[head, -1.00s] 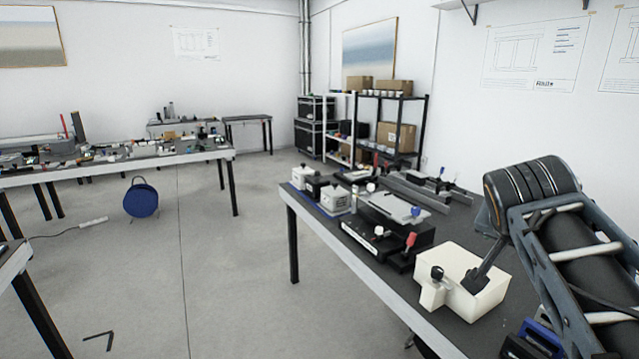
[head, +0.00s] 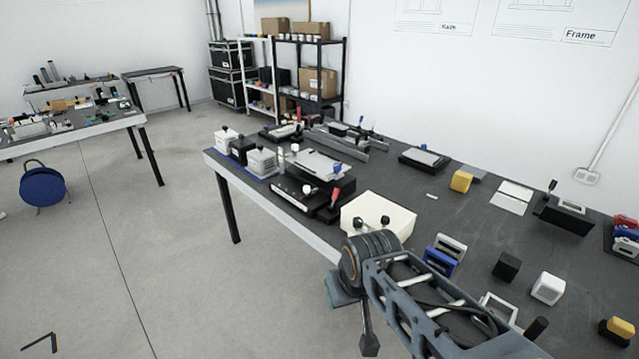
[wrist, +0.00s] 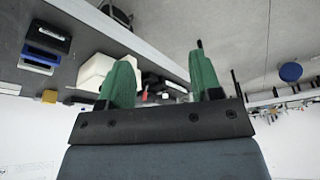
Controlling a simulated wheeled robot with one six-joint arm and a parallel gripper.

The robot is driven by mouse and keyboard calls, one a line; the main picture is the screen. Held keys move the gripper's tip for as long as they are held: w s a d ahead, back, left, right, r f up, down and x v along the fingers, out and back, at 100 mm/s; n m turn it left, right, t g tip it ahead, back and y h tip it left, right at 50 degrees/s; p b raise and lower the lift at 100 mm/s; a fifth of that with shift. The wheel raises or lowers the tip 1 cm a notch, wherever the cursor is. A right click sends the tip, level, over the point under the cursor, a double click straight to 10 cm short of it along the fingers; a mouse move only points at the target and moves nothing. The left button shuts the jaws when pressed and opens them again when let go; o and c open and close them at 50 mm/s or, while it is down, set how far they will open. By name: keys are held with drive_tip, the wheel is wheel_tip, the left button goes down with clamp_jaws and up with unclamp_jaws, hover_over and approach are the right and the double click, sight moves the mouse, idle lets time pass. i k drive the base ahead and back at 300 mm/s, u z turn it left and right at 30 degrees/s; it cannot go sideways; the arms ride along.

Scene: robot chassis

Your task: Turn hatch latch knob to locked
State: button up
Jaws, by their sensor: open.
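A cream box (head: 378,212) stands near the front edge of the dark table in the head view, partly hidden by my arm. The cream box (wrist: 93,72) shows there beside the left finger, farther off.
A black fixture with a red handle (head: 335,196) stands left of the box. Blue frame (head: 439,260), black cube (head: 506,266) and white block (head: 548,288) lie to its right. Open floor (head: 190,270) lies left of the table.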

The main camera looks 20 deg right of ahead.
sight(357, 222)
drive_tip(key=u, duration=0.05)
drive_tip(key=k, duration=0.55)
drive_tip(key=z, duration=0.6)
drive_tip(key=i, duration=1.1)
drive_tip(key=u, duration=0.7)
